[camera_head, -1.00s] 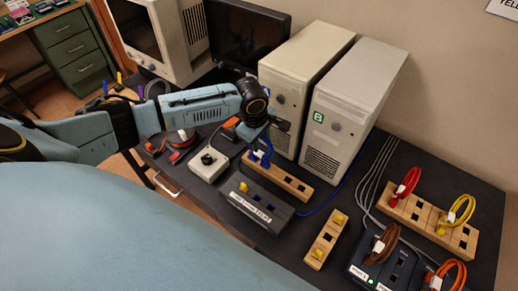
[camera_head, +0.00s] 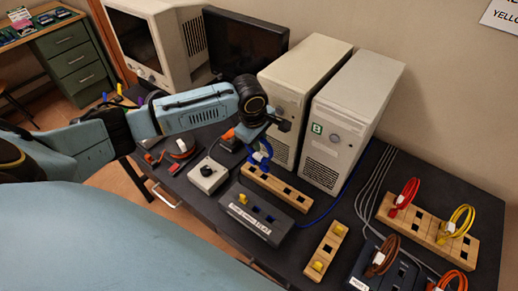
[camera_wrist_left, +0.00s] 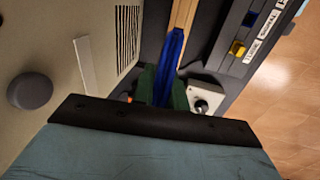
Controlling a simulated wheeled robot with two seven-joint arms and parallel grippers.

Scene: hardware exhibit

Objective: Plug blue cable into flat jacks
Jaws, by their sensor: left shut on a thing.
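The blue cable (camera_head: 265,154), a loop with a white tag, is at the left end of a wooden socket block (camera_head: 292,197). My left gripper (camera_head: 262,138) is shut on it. In the left wrist view the blue cable (camera_wrist_left: 174,52) runs between the green fingers (camera_wrist_left: 163,88), with the wooden block (camera_wrist_left: 183,14) behind it. I cannot tell whether its plug is clear of the block. A dark jack box (camera_head: 232,216) with a lettered label, blue jacks (camera_head: 261,215) and one yellow plug (camera_head: 243,198) lies in front of the block. My right gripper is not in view.
Two beige computer towers (camera_head: 355,95) stand close behind the block. A white box with a black knob (camera_head: 208,172) is to the left. Another wooden block (camera_head: 328,245), a dark box with a brown cable (camera_head: 380,258), and red (camera_head: 405,193) and yellow cables (camera_head: 458,220) are to the right.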

